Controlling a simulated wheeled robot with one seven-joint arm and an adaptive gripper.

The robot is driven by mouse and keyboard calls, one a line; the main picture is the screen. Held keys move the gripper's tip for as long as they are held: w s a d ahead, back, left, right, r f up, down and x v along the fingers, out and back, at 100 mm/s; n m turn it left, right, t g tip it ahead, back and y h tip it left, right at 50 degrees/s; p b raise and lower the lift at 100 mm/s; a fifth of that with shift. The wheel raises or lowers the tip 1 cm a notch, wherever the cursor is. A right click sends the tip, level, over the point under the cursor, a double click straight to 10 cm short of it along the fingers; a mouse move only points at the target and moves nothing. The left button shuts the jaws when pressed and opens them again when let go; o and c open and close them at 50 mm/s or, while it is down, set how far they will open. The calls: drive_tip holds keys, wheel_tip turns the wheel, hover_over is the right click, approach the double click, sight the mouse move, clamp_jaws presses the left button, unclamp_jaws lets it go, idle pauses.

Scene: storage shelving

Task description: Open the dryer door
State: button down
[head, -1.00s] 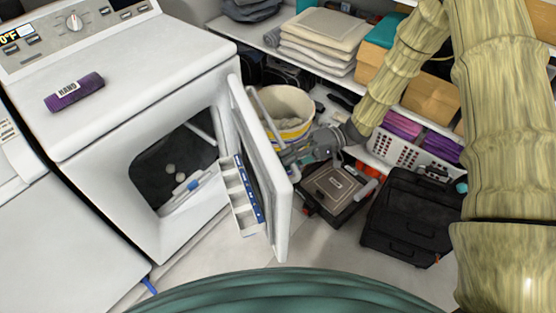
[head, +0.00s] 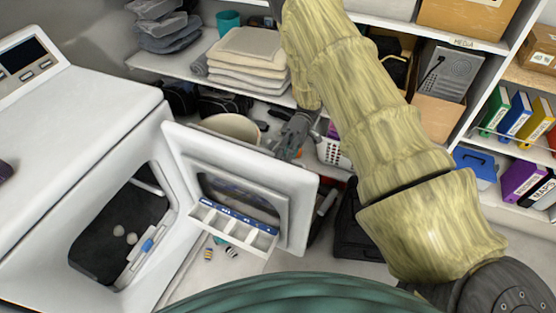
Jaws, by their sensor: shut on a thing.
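The white dryer (head: 95,130) stands at the left. Its dark round-cornered opening (head: 120,240) shows, with a few pale balls inside. The dryer door (head: 298,190) stands open, its inner face turned toward me, with a compartmented tray with a blue strip (head: 235,225) on it. My gripper (head: 290,148) is behind the upper edge of the door, at its outer side. It is shut on the door, though the fingertips and the exact grip point are mostly hidden behind it.
Shelves with folded towels (head: 248,50) stand at the back. A beige bin (head: 232,126) and a dark case (head: 357,228) are behind the door. Binders (head: 515,115) and a blue box (head: 476,164) fill the right shelves. Small items (head: 222,250) lie on the floor below the door.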

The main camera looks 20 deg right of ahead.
drive_tip(key=shift+w+a, duration=0.1)
drive_tip(key=shift+w, duration=0.15)
drive_tip(key=c, duration=1.4)
unclamp_jaws()
drive_tip(key=shift+s+d, duration=0.1)
drive_tip(key=shift+d, duration=0.1)
drive_tip(key=v, duration=1.2)
drive_tip(key=shift+d+r, duration=0.1)
